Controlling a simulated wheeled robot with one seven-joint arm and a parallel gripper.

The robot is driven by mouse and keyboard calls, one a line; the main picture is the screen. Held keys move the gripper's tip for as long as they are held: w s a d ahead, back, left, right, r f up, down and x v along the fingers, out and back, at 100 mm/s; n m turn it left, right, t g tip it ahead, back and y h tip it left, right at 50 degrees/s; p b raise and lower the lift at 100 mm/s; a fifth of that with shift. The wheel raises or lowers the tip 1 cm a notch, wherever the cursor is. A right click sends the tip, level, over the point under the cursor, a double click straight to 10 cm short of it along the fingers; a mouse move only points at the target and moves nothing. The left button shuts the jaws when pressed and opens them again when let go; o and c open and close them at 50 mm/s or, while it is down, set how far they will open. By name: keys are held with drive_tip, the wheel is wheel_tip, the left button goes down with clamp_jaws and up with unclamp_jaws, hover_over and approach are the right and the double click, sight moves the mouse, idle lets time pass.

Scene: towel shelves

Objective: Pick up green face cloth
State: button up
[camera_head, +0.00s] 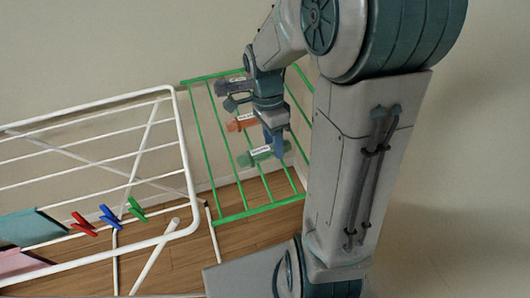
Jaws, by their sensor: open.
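The green face cloth (256,158) is a small rolled or folded piece with a white label. It lies across the bars of the green rack (246,213), nearest of the cloths there. My gripper (277,148) points down at the right part of the green cloth, and its fingertip overlaps the cloth in this view. The gripper is open. I cannot tell whether the fingers touch the cloth or stand around it, as the gripper hides part of it.
An orange cloth (233,126) and a grey cloth (226,88) lie farther back on the green rack. A white drying rack (187,185) stands at the left, with red (83,224), blue (108,216) and green (136,209) pegs. Teal (28,227) and pink (18,262) cloths hang on it.

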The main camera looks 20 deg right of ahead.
drive_tip(key=shift+s+f, duration=0.15)
drive_tip(key=shift+f, duration=0.3)
drive_tip(key=shift+c, duration=0.4)
drive_tip(key=c, duration=0.6)
drive_tip(key=shift+r, duration=0.1)
